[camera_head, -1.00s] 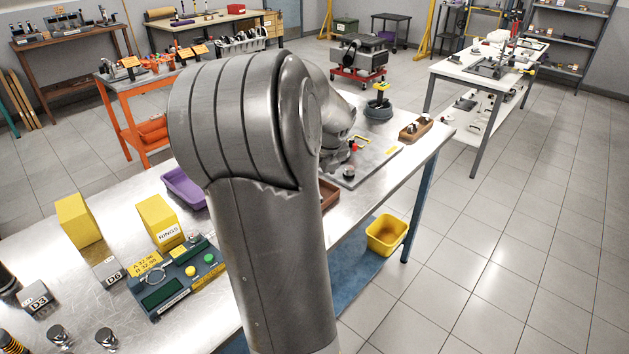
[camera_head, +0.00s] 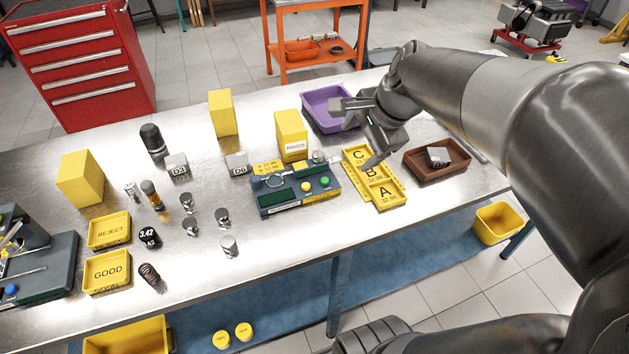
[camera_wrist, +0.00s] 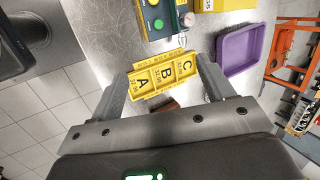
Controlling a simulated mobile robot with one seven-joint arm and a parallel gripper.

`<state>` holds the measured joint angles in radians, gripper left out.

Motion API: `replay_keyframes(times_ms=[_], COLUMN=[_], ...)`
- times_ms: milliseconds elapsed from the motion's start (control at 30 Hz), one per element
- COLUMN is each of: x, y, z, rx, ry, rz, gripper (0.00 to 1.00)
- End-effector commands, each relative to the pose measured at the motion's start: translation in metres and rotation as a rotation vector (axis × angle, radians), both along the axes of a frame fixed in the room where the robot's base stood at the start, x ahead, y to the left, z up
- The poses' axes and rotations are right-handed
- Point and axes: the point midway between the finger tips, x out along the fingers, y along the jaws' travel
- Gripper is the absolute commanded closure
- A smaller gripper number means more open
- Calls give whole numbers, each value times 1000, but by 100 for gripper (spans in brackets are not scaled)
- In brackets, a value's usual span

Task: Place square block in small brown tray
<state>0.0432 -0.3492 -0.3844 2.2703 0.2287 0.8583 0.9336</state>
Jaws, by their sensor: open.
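The small brown tray (camera_head: 413,174) is on the metal bench, right of the yellow A-B-C tray. A grey square block (camera_head: 438,155) with a dark-lettered label sits inside it, slightly turned, away from my gripper. My gripper (camera_head: 360,133) is open and empty, above the bench near the A-B-C tray and the purple bin. In the wrist view my gripper (camera_wrist: 165,88) has its fingers wide apart, with the A-B-C tray (camera_wrist: 162,76) beyond them. A brown edge (camera_wrist: 165,107) shows there, mostly hidden by my gripper. Two other square blocks, D3 (camera_head: 177,167) and D6 (camera_head: 238,165), stand on the bench.
A purple bin (camera_head: 318,118) is behind my gripper. A green gauge unit (camera_head: 296,190) and yellow boxes (camera_head: 291,135) stand to the left. Metal cylinders (camera_head: 188,203) and GOOD (camera_head: 106,271) and REJECT (camera_head: 109,232) trays are farther left. Bare bench lies in front of the brown tray.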

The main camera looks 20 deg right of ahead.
Motion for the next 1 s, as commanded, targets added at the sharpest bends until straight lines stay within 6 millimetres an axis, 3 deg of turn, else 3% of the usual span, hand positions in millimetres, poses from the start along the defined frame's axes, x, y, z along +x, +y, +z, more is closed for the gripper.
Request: replay_keyframes(times_ms=[33, 200, 400, 600, 1000], x=[-12, -52, -87, -99, -98], y=[23, 81, 115, 123, 123], z=[6, 12, 8, 6, 6], rx=[-79, -386, -674, -777, -776], ry=[-31, -107, -137, -137, -137], rz=[168, 717, 1155, 1302, 1303], gripper=[26, 26, 26, 26, 26])
